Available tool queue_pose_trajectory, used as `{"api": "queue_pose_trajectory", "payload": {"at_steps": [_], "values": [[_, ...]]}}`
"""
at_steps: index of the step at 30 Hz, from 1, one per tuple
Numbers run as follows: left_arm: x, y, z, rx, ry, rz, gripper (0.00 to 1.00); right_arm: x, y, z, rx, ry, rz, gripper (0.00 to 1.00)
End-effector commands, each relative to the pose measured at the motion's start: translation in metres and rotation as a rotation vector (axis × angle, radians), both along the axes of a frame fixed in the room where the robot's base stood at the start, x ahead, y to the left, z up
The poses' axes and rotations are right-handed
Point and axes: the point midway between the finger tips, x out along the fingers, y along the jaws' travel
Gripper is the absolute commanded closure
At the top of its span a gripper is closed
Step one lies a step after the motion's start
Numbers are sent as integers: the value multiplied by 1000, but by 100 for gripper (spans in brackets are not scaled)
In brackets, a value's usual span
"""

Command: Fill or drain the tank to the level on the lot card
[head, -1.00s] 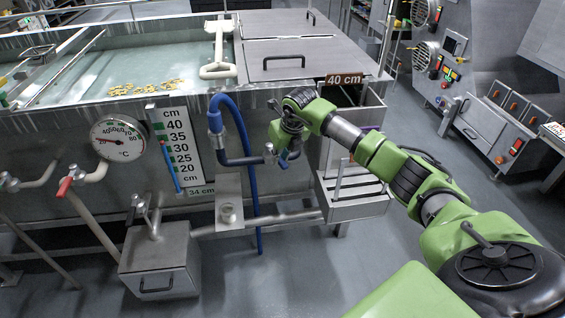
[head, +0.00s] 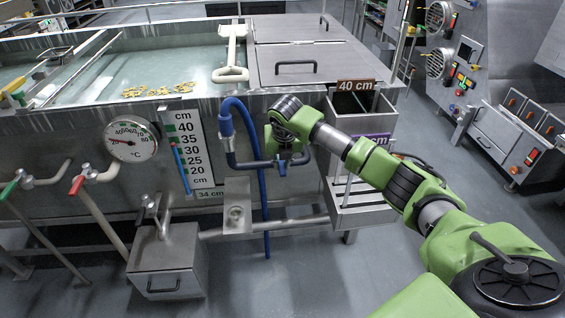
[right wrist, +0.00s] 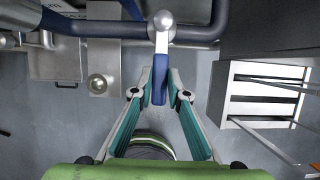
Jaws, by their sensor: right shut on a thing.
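The steel tank (head: 75,180) holds clear water. Its level gauge (head: 185,150) carries a scale in cm with a blue column, and the plate below reads 34 cm (head: 207,194). The lot card (head: 356,85) on the tank's right corner reads 40 cm. My right gripper (head: 290,158) is at the valve at the end of the dark blue pipe (head: 245,162). In the right wrist view its fingers are shut on the blue valve lever (right wrist: 160,84), below a round metal knob (right wrist: 162,20). My left gripper is out of view.
A blue hose (head: 264,200) hangs to the floor. A dial thermometer (head: 130,139), a red-handled valve (head: 77,184) and a green-handled valve (head: 9,190) are at the left. A slotted steel rack (head: 362,215) stands close to the right. Yellow chips (head: 160,88) float in the tank.

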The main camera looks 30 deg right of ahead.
Motion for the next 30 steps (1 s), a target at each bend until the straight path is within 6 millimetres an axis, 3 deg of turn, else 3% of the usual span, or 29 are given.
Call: {"api": "queue_pose_trajectory", "payload": {"at_steps": [3, 4, 6, 19, 30], "values": [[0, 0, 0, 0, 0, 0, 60, 2, 0, 2, 4, -7, -3, 100], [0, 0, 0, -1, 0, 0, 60, 2, 0, 2, 4, -7, -3, 82], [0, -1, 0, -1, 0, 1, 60, 2, 0, 2, 3, -7, -2, 68], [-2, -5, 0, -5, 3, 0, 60, -1, 1, 7, 2, -4, 1, 68], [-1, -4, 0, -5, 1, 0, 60, -25, 13, 75, 2, -9, 2, 68]]}}
